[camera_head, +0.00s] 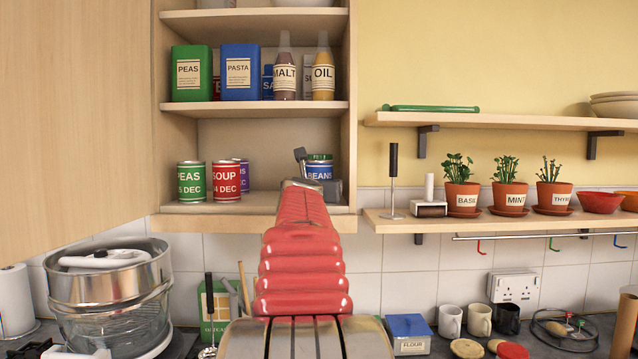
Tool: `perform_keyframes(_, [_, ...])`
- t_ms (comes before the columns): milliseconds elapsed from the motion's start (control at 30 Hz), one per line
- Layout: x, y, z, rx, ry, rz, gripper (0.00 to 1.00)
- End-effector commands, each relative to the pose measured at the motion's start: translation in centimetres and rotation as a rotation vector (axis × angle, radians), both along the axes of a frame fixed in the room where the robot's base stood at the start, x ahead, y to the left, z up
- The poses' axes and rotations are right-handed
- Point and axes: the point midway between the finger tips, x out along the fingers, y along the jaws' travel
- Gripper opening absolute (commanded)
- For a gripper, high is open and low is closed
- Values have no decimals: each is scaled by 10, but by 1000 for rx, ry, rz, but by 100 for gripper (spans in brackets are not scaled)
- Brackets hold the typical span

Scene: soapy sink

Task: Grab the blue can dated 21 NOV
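A blue can labelled BEANS (320,171) stands on the cupboard's lower shelf (262,202), at its right side. My arm and gripper hide its lower part, so no date shows on it. My gripper (317,173) is at this can, with one grey finger at its upper left and grey parts at its lower right. I cannot tell whether the fingers touch it or are closed on it. A green-topped can (319,156) shows just above or behind the blue one.
On the same shelf stand a green PEAS can (191,182), a red SOUP can (226,182) and a partly hidden purple can (243,169). Boxes and bottles fill the shelf above (250,105). The cupboard's right wall (347,120) is close beside my gripper.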

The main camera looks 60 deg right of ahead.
Motion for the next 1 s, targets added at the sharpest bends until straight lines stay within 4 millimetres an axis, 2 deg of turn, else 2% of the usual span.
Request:
perform_keyframes(467, [0,0,0,0,0,0,78])
perform_keyframes(1000, [1,1,0,0,0,1,40])
